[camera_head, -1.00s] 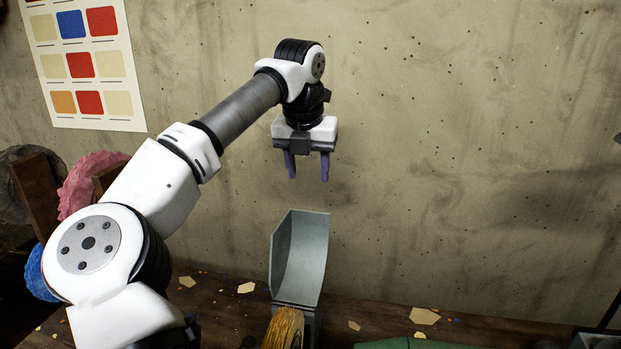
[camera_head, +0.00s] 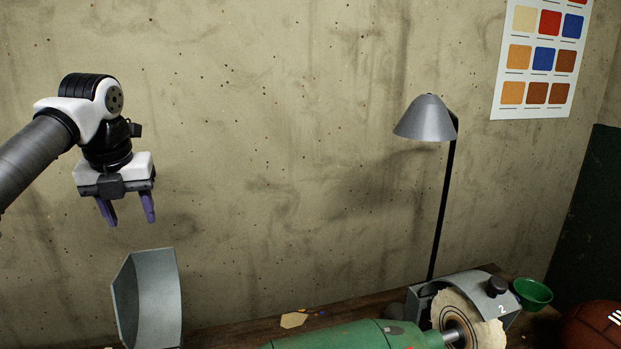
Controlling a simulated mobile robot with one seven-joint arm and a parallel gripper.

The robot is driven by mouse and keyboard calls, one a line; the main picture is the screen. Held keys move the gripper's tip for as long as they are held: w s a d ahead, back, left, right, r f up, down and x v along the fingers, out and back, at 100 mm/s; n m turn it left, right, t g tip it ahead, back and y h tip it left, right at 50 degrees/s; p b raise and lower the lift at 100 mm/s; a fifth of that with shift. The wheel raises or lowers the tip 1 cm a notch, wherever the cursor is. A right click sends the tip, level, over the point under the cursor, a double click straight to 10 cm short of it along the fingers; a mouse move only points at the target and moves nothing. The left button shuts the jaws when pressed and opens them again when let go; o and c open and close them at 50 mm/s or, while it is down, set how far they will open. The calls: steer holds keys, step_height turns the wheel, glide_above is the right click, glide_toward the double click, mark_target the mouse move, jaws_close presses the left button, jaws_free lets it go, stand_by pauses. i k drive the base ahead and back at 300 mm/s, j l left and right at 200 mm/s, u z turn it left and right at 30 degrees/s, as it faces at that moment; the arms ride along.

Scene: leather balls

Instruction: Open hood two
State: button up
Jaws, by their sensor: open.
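Hood two (camera_head: 470,285) is a grey curved cover marked "2" with a dark knob (camera_head: 497,286) on top, at the lower right. It sits over a pale, ragged-edged disc (camera_head: 463,320) on the shaft of a green machine (camera_head: 350,338), and looks lowered. My gripper (camera_head: 126,212), with purple fingers, is at the upper left, far from hood two. It is open and empty in front of the wall, above another grey hood (camera_head: 150,300) that stands raised at the lower left.
A grey desk lamp (camera_head: 427,120) on a thin black pole stands just behind hood two. A green bowl (camera_head: 532,293) and a brown ball (camera_head: 594,325) are to its right. A colour chart (camera_head: 542,60) hangs on the wall. The space between my gripper and the lamp is clear.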

mark_target(491, 296)
steer(key=k, duration=0.9)
